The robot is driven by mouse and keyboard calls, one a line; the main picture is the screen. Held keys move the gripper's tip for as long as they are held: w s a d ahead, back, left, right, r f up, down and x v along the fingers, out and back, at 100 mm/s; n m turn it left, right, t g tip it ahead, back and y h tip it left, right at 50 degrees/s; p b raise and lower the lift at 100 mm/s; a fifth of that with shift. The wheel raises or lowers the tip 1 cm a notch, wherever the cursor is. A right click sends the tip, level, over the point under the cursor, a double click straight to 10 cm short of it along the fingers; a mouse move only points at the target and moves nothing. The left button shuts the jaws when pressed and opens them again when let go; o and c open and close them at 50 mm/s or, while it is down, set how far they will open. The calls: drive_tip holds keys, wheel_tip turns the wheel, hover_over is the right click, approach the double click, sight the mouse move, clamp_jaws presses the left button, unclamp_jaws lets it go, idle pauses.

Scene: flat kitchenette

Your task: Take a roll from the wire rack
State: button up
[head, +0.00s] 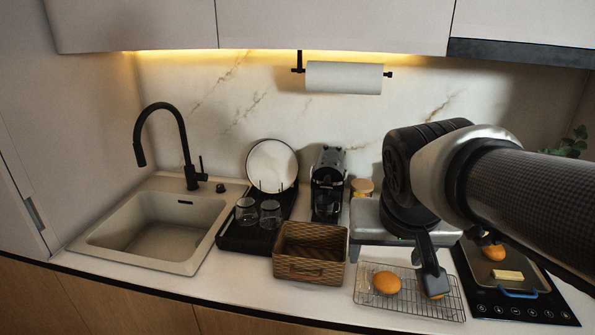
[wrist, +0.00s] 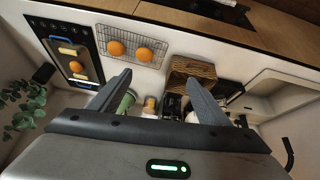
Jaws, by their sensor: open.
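The wire rack (head: 372,304) stands on the counter at front right, left of the black hob. One round orange-brown roll (head: 387,282) lies on its left part. A second roll (head: 433,292) lies on its right part, partly hidden behind my gripper (head: 433,272). In the wrist view the rack (wrist: 133,33) is near the top, with one roll (wrist: 116,48) and another (wrist: 145,55) on it. My gripper (wrist: 160,77) is open, with nothing between its fingers. From the head it overlaps the right roll; I cannot tell whether it touches.
On the hob (head: 525,303), a tray holds another roll (head: 494,252) and a yellow block (head: 507,276). Glasses on a black drying rack (head: 238,238) stand beside the sink (head: 155,222).

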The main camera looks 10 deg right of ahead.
drive_tip(key=w+d+f+m+g+h+p, duration=0.1)
drive_tip(key=w+d+f+m, duration=0.25)
drive_tip(key=w, duration=0.35)
drive_tip(key=m+g+p, duration=0.1)
drive_tip(key=m, duration=0.1)
approach(387, 278)
drive_tip(key=b+x, duration=0.1)
drive_tip(key=x, duration=0.3)
drive_tip(key=shift+s+f+b, duration=0.15)
drive_tip(key=shift+s+b, duration=0.05)
drive_tip(key=shift+b, duration=0.1)
drive_tip(key=shift+b+x, duration=0.35)
drive_tip(key=shift+x, duration=2.7)
drive_tip(key=shift+w, duration=0.15)
drive_tip(key=c, duration=1.1)
